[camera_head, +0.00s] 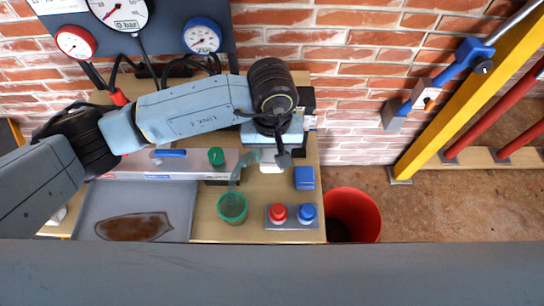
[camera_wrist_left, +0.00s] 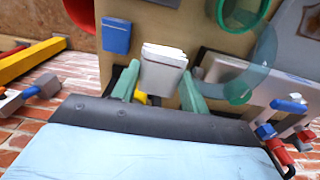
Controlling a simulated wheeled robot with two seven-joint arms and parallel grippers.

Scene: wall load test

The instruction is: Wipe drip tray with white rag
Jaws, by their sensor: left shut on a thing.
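The grey drip tray (camera_head: 96,205) lies at the left of the wooden bench, with a brown stain or puddle (camera_head: 135,227) on it. Part of the tray shows in the left wrist view (camera_wrist_left: 288,22) at the upper right. The white rag (camera_wrist_left: 164,56) looks like a folded block between the green fingers of my left gripper (camera_wrist_left: 161,84), which is shut on it. In the head view, the rag (camera_head: 270,165) shows below my left gripper (camera_head: 268,156), over the bench right of the tray. My right gripper is not in view.
A green cup (camera_head: 232,208) stands between the tray and a plate with red (camera_head: 278,214) and blue (camera_head: 306,213) buttons. A blue block (camera_head: 304,178) is right of the rag. A red bucket (camera_head: 368,212) stands beside the bench. Gauges (camera_head: 202,37) and a brick wall (camera_head: 340,60) are behind.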

